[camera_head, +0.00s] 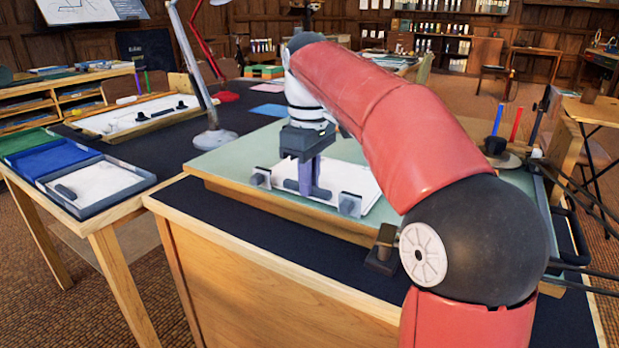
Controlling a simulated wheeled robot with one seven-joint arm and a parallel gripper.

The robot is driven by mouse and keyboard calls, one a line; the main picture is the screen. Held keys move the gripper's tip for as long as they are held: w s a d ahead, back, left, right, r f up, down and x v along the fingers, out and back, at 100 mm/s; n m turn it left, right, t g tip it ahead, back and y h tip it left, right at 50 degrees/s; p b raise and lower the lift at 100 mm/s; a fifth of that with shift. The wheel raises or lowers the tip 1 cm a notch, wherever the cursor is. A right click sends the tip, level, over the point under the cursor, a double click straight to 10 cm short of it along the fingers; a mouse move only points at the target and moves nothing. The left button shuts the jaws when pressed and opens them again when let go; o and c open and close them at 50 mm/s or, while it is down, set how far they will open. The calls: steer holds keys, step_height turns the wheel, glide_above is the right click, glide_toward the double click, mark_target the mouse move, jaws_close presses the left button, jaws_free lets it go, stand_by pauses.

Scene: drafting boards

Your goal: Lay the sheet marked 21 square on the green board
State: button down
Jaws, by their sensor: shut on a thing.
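The green board (231,160) lies on the dark-topped desk in the middle. A white sheet (352,180) is at its near part, with a low dark bar (321,192) near its front edge. I cannot read a mark on the sheet, nor tell whether it lies flat or slightly raised. My gripper (307,188) points down at the sheet's front part, its fingers shut on the dark bar. My red arm hides the right part of the board and maybe some of the sheet. Grey blocks stand by the sheet's left (261,177) and front right (349,205) corners.
A blue-grey tray (112,200) on the left holds a white sheet with a dark bar. Blue (50,158) and green trays lie behind it. A lamp (214,138) stands behind the board. Blue (497,119) and red (516,124) upright rods stand at right.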

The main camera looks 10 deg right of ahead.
steer(key=shift+f, duration=0.3)
stand_by(0.5)
steer(key=c, duration=1.3)
jaws_free()
steer(key=shift+r, duration=0.1)
step_height(320, 180, up, 8)
steer(key=shift+f+p, duration=0.2)
steer(key=shift+p, duration=0.95)
steer(key=shift+s, duration=0.15)
